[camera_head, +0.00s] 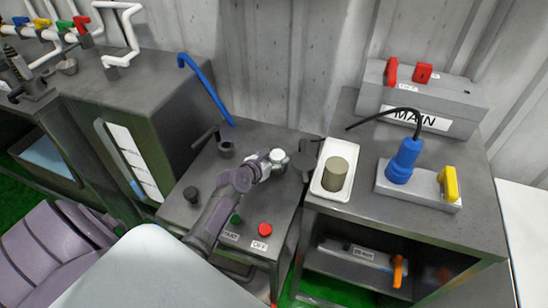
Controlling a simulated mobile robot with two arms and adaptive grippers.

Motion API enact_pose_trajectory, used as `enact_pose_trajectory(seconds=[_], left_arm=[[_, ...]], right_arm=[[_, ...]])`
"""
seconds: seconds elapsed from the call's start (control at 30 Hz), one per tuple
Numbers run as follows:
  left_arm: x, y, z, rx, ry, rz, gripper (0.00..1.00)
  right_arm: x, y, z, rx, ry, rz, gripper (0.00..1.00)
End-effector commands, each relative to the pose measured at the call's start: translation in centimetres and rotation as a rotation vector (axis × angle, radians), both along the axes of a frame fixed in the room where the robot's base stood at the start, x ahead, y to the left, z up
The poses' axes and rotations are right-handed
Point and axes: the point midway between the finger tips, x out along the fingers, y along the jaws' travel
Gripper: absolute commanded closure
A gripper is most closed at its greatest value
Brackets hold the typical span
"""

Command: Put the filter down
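The filter appears to be the olive-grey cylinder (335,174) standing upright in a small white tray (331,193). The tray sits on the left part of the right-hand grey bench. My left arm reaches up from the bottom left across the middle bench. Its dark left gripper (304,161) is just left of the tray, near the gap between the benches. It looks apart from the cylinder. The fingers are small and dark, so their opening is unclear. My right gripper is not in view.
On the right bench (430,228) stand a blue plug (403,160), a yellow switch (448,184) and a grey MAIN box (420,105) with red switches.

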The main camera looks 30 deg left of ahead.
Motion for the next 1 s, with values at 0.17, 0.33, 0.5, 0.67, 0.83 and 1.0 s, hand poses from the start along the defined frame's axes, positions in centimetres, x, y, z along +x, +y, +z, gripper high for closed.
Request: enact_pose_trajectory(seconds=[0.17,0.33,0.5,0.67,0.83,1.0], left_arm=[[0.0,0.0,0.0,0.0,0.0,0.0,0.22],[0.0,0.0,0.2,0.0,0.0,0.0,0.22],[-1.5,-0.1,1.0,-0.002,0.0,0.0,0.22],[-4.7,-0.1,2.3,-0.001,0.001,0.0,0.22],[-8.0,0.0,3.7,-0.002,0.0,0.001,0.22],[-10.2,0.0,4.5,-0.001,0.0,0.0,0.22]], right_arm=[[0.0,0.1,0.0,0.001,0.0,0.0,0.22],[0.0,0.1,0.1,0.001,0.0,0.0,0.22],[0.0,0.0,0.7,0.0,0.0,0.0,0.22],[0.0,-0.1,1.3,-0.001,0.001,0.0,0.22],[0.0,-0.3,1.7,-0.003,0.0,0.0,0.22],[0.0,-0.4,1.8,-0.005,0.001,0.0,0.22]])
